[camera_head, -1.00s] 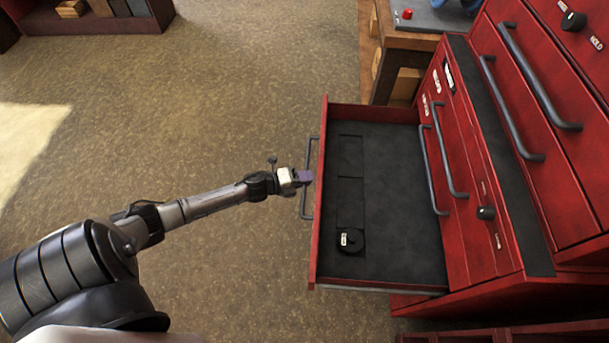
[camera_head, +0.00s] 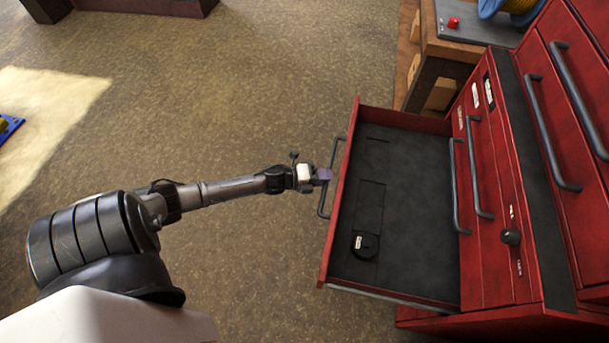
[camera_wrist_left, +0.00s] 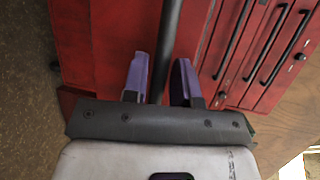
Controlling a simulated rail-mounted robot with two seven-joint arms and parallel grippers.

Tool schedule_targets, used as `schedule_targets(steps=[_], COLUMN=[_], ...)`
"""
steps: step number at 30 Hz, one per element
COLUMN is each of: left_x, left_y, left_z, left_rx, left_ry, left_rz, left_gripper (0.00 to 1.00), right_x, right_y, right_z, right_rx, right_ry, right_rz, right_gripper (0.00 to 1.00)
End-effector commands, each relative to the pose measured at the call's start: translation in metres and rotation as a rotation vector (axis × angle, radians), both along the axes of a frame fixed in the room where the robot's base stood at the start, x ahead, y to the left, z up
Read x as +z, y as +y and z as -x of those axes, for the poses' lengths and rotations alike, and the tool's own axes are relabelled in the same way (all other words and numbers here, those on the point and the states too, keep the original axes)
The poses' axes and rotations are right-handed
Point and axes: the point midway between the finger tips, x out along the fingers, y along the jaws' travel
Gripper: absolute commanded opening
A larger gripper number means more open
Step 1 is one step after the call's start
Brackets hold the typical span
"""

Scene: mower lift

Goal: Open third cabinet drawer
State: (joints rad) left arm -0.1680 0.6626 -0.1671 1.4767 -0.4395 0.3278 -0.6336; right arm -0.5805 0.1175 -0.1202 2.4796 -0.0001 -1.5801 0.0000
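A red cabinet drawer (camera_head: 341,202) with a dark lining (camera_head: 415,210) stands pulled out in the head view, below two closed drawers of the red cabinet (camera_head: 500,265). Its dark bar handle (camera_head: 327,190) is on the drawer's outer face. My left gripper (camera_head: 322,176) is at the middle of this handle. In the left wrist view its two purple fingers (camera_wrist_left: 160,80) stand apart on either side of the dark handle bar (camera_wrist_left: 169,30), with some space between them and the bar. My right gripper is not in view.
A black round object (camera_head: 364,245) lies in the drawer. A low shelf is at the far left. The floor (camera_head: 200,110) left of the drawer is clear.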

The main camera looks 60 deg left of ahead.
Motion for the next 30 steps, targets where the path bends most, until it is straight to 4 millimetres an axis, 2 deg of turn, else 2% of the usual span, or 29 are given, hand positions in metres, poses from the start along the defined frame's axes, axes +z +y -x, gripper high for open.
schedule_targets(steps=[9, 15, 22, 30], left_x=[0.013, 0.019, 0.022, 0.023], left_y=[0.022, 0.035, 0.044, 0.046], left_z=[0.058, 0.089, 0.109, 0.115], left_rx=[0.003, 0.002, 0.002, 0.001], left_ry=[0.005, 0.003, 0.002, 0.0], left_rz=[0.001, 0.001, 0.0, 0.0], left_gripper=[0.26, 0.26, 0.26, 0.26], right_x=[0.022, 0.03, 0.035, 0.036], right_y=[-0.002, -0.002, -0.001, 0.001], right_z=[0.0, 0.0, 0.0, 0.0], right_rx=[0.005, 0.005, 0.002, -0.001], right_ry=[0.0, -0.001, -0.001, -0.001], right_rz=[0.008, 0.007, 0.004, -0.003], right_gripper=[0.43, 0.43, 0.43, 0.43])
